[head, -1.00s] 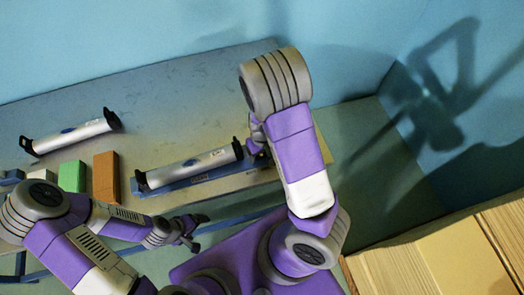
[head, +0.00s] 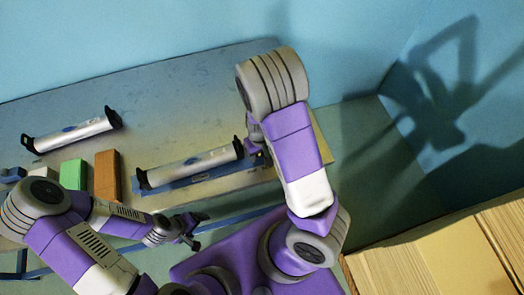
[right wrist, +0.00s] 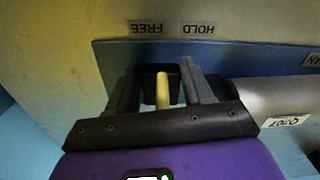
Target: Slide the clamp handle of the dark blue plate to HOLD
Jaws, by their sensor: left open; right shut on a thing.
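The blue plate (head: 222,177) lies near the table's front edge with a silver roll (head: 190,167) in black end brackets on it. In the right wrist view the plate (right wrist: 255,58) runs across, with FREE (right wrist: 146,28) and HOLD (right wrist: 199,29) labels beyond it, upside down. The yellow clamp handle (right wrist: 162,92) stands by a black bracket, nearer the FREE label. My right gripper (right wrist: 162,85) has its fingers on both sides of the handle and is shut on it. In the head view my right arm mostly hides this end. My left gripper (head: 190,232) is open and empty, off the table's front edge.
Another silver roll (head: 75,134) in black brackets lies at the back left. A green block (head: 73,174) and an orange block (head: 107,175) stand left of the plate. Cardboard-coloured stacks (head: 450,255) are at lower right. The table behind the plate is clear.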

